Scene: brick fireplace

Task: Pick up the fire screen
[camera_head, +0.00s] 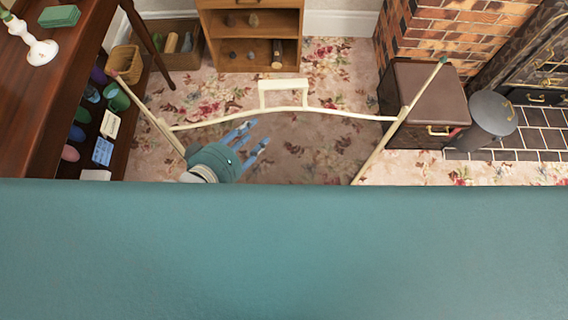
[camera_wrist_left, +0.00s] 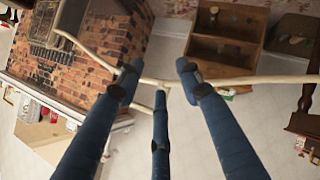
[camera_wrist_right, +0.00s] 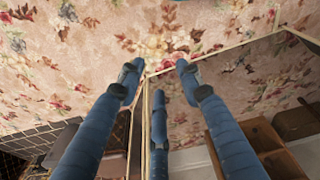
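The fire screen (camera_head: 300,110) stands on the floral carpet in the head view, with a cream frame, a curved top rail, a raised handle and side posts. Its see-through panel darkens the carpet. My left gripper (camera_head: 254,143) is open on the near side of the screen, below the top rail. In the left wrist view, the cream rail (camera_wrist_left: 255,79) crosses by the open fingertips (camera_wrist_left: 160,78); contact is unclear. My right gripper (camera_wrist_right: 158,75) is open beside a frame corner and the dark panel (camera_wrist_right: 215,95) in the right wrist view. It is hidden in the head view.
A dark brown box (camera_head: 425,88) and a grey bin (camera_head: 491,118) stand at the right by the brick fireplace (camera_head: 435,32). A wooden shelf (camera_head: 250,64) stands behind the screen. A dark wooden table (camera_head: 48,85) is at the left. Carpet lies open between them.

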